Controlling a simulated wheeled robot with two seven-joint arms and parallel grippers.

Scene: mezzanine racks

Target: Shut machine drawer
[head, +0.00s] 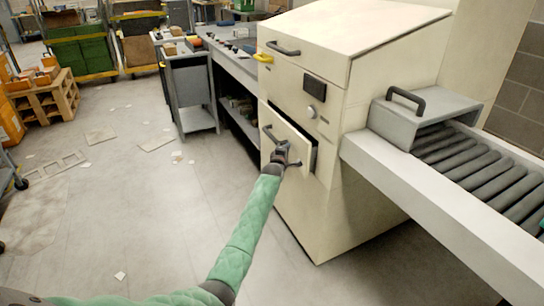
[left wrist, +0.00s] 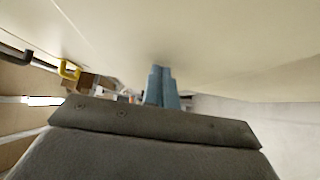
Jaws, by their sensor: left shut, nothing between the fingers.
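The cream machine (head: 345,200) stands right of centre in the head view. Its drawer (head: 294,138) sits partly pulled out, with a dark gap along its right side. A dark handle (head: 268,133) is on the drawer front. My left gripper (head: 282,150) is at the drawer front, beside the handle, and hides part of it. In the left wrist view its blue fingers (left wrist: 162,88) are together and empty, close to a cream surface (left wrist: 210,45). I cannot tell whether they touch it. My right gripper is not in view.
A roller conveyor (head: 480,165) joins the machine on the right. A grey workbench (head: 232,65) and a small grey cart (head: 190,90) stand behind it to the left. A wooden pallet stack (head: 50,98) is at far left. The floor (head: 120,210) at left is mostly clear, with scattered scraps.

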